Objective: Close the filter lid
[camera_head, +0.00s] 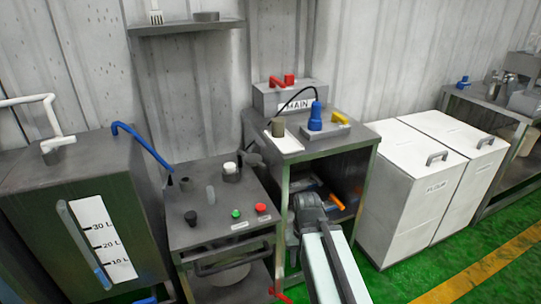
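I cannot tell for certain which part is the filter lid; nothing in view is labelled as a filter. The fingers are not clear, and I see nothing held.
A metal stand (288,146) holds a blue device (315,117) and a MAIN box (285,97). A tank (40,185) with a litre scale stands left. White flour bins (415,200) stand right. Green floor (400,285) is clear at the lower right.

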